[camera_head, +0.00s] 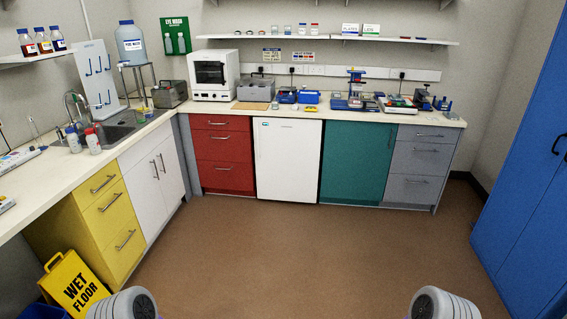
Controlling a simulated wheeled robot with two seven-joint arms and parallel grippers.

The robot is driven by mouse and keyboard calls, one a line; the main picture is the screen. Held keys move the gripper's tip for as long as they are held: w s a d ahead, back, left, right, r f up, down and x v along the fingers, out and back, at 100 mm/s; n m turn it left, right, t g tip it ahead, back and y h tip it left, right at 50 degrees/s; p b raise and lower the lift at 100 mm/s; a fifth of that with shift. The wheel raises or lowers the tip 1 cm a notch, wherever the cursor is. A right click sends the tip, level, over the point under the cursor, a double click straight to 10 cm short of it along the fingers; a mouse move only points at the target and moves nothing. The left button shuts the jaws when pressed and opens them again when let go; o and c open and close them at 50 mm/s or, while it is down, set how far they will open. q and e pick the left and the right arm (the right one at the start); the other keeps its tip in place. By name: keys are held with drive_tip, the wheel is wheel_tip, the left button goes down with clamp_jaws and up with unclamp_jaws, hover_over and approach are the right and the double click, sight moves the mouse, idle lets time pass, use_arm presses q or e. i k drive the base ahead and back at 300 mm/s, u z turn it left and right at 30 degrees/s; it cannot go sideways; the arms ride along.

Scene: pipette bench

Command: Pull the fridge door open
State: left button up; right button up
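The fridge (287,165) is a white under-counter unit at the back. It stands between the red drawer unit and the teal cupboard. Its door looks shut, with a small label at the upper left. I cannot make out a handle on it. Parts of my two arms show at the bottom edge, one left of centre and one at the right, far from the fridge. Neither gripper is in the picture.
Brown floor (270,250) lies clear before the fridge. A yellow wet floor sign (74,285) stands at the lower left. Yellow drawers (111,220) line the left, and a tall blue cabinet (525,180) stands at the right. The worktop (225,112) overhangs the fridge.

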sight(287, 150)
drive_tip(key=u, duration=0.2)
drive_tip(key=i, duration=0.95)
drive_tip(key=u, duration=0.65)
drive_tip(key=i, duration=2.35)
drive_tip(key=z, duration=0.25)
drive_tip(key=i, duration=1.75)
drive_tip(key=z, duration=0.4)
